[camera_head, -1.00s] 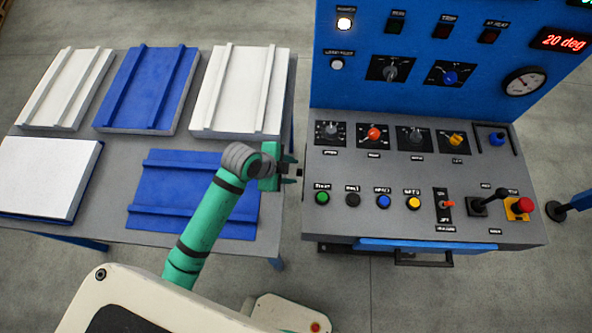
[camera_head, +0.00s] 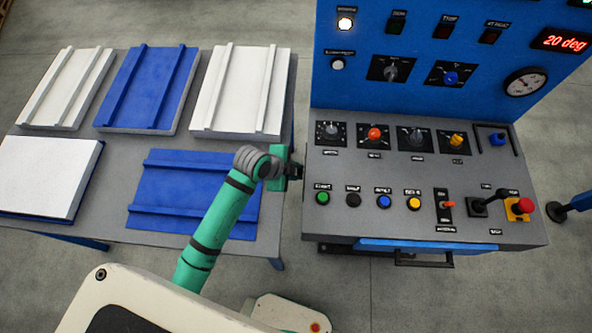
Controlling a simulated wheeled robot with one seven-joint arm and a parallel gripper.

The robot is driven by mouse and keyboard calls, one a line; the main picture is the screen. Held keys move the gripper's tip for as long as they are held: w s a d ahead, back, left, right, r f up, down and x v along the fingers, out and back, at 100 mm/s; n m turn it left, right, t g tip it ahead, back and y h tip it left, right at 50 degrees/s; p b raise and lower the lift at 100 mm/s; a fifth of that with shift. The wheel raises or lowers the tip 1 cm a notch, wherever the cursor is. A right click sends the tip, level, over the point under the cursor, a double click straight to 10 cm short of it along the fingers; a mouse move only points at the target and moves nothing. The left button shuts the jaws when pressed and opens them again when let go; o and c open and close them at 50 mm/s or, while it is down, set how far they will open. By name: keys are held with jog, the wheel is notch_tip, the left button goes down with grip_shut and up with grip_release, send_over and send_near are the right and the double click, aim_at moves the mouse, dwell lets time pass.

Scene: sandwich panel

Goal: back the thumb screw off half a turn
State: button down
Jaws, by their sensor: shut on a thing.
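My gripper (camera_head: 296,171) is at the left side edge of the grey control console (camera_head: 330,178), with its green body to the left of that edge. Its fingers are shut on a small dark thing at the console's side, which I take to be the thumb screw. The fingers cover it almost wholly, so its shape and its turn cannot be made out.
Left of the console is a grey table (camera_head: 116,152) with several white and blue panels; my arm reaches over the blue panel (camera_head: 165,190). The console top carries knobs, buttons, a lever (camera_head: 492,203) and a red button (camera_head: 524,207). A blue upright panel (camera_head: 420,52) stands behind.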

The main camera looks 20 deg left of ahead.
jog(key=shift+w+g, duration=0.1)
jog(key=shift+g, duration=0.2)
jog(key=shift+w+a+r+n+g+h, duration=0.1)
jog(key=shift+w+n+g+h, duration=0.05)
jog(key=shift+g, duration=0.45)
jog(key=shift+w+a+n+g+h, duration=0.1)
jog(key=shift+w+n+g+h, duration=0.05)
jog(key=shift+g, duration=0.45)
jog(key=shift+w+n+g+h, duration=0.15)
jog(key=shift+g+h, duration=0.05)
jog(key=shift+g, duration=0.45)
jog(key=shift+w+n+g+h, duration=0.1)
jog(key=shift+n+g+h, duration=0.1)
jog(key=shift+g, duration=0.45)
jog(key=c, duration=1.6)
grip_release()
jog(key=shift+o, duration=0.2)
jog(key=v, duration=1)
jog(key=shift+w+a+r, duration=0.15)
jog(key=shift+a+r, duration=0.1)
jog(key=shift+r, duration=0.05)
